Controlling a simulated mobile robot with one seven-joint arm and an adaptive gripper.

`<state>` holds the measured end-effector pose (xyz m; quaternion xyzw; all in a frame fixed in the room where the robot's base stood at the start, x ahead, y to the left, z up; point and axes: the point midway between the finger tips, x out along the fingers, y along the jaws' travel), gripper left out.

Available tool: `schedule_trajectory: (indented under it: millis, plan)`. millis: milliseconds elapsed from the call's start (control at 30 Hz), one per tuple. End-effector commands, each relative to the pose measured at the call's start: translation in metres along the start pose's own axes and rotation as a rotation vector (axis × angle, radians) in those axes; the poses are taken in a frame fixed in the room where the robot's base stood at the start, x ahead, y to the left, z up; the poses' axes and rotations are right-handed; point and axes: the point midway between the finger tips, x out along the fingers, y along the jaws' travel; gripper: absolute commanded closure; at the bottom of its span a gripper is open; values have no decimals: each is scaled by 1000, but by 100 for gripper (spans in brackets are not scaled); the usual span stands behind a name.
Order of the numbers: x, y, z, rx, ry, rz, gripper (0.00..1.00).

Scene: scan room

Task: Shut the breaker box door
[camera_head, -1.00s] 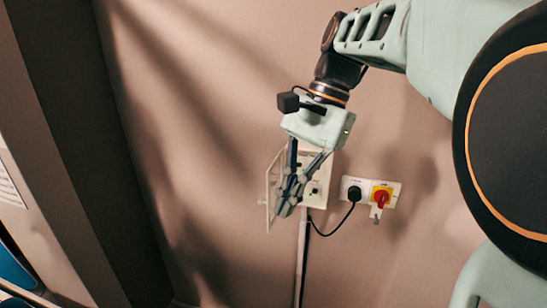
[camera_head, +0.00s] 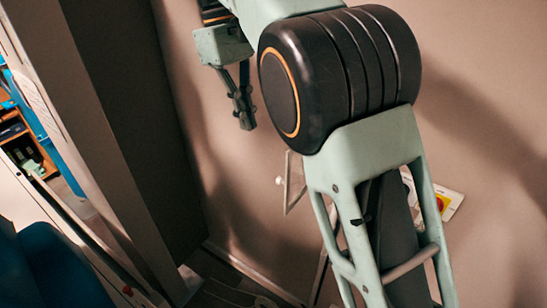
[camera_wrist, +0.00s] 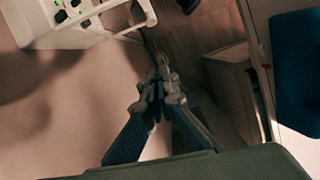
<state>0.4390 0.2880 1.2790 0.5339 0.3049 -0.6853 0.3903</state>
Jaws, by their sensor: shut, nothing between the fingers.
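The breaker box door (camera_head: 294,183) is a clear panel in a pale frame with a small white knob. In the head view it stands open, out from the wall. My arm hides the box body there. In the wrist view the box (camera_wrist: 50,37) is at the upper left, its front with switches and green marks exposed, and the door (camera_wrist: 125,14) sticks out from its right side. My gripper (camera_head: 245,122) is shut and empty, left of and above the door in the head view and apart from it. The fingertips also show in the wrist view (camera_wrist: 158,80).
A red and yellow switch (camera_head: 443,202) on the wall shows partly behind my arm. A dark doorway recess (camera_head: 125,110) and a shelf with items (camera_head: 25,140) are at the left. Bare wall lies around the gripper.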

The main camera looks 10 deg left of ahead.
Motion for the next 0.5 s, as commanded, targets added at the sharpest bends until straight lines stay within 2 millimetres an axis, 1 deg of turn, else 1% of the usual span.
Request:
schedule_trajectory:
  millis: [133,233,367,500]
  plan:
    - [3,-1,-3,-26,-3,7,100]
    - [11,-1,-2,-26,-5,6,100]
    - [28,-1,-2,-24,-4,5,100]
    - [50,-1,-2,-24,-5,4,100]
